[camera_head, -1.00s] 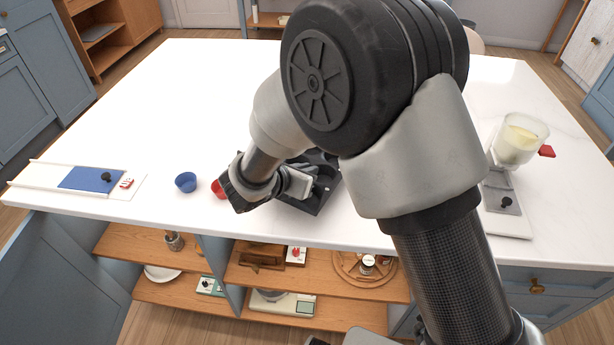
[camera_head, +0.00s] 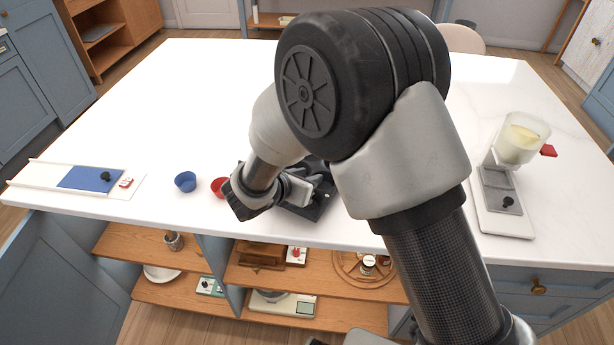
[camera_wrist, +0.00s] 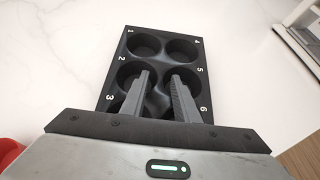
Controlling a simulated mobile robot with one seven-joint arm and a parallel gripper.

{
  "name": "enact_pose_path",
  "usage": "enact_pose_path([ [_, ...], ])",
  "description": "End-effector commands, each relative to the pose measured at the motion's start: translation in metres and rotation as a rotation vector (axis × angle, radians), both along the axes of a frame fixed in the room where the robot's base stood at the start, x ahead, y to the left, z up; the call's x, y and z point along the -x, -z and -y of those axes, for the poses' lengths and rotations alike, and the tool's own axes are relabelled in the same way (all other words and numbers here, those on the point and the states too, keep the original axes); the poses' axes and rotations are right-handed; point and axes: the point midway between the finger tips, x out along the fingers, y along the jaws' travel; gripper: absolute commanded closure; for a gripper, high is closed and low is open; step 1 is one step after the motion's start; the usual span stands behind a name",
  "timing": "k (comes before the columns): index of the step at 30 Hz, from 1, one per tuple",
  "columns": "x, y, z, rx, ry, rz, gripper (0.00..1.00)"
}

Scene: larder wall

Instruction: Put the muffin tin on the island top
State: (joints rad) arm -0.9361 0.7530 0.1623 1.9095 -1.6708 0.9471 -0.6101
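The muffin tin (camera_head: 314,212) is black, with two columns of cups numbered 1 to 6. It is at the island top's (camera_head: 130,95) front middle, level or nearly so. I cannot tell whether it touches the surface. My gripper (camera_head: 306,192) points down at it. In the wrist view my gripper's fingers (camera_wrist: 160,76) reach into the tin (camera_wrist: 145,30) on either side of the middle ridge, between cups 2 and 5, and appear shut on it. The lower cups are partly hidden by my gripper, and my arm covers part of the tin in the head view.
A red cup (camera_head: 218,187) and a blue cup (camera_head: 186,181) stand just left of the tin. A white board with a blue panel (camera_head: 90,178) lies far left. A scale-like device with a clear bowl (camera_head: 522,140) stands at right. The back of the top is clear.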

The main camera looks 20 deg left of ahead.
Motion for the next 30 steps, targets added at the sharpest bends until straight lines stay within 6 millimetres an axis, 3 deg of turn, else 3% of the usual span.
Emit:
enact_pose_path([
  [5, 0.011, -0.013, -0.003, -0.003, -0.003, 0.001, 0.72],
  [19, 0.088, -0.064, -0.008, -0.003, -0.002, 0.0, 0.72],
  [30, 0.099, -0.071, -0.008, 0.001, 0.001, 0.0, 0.72],
])
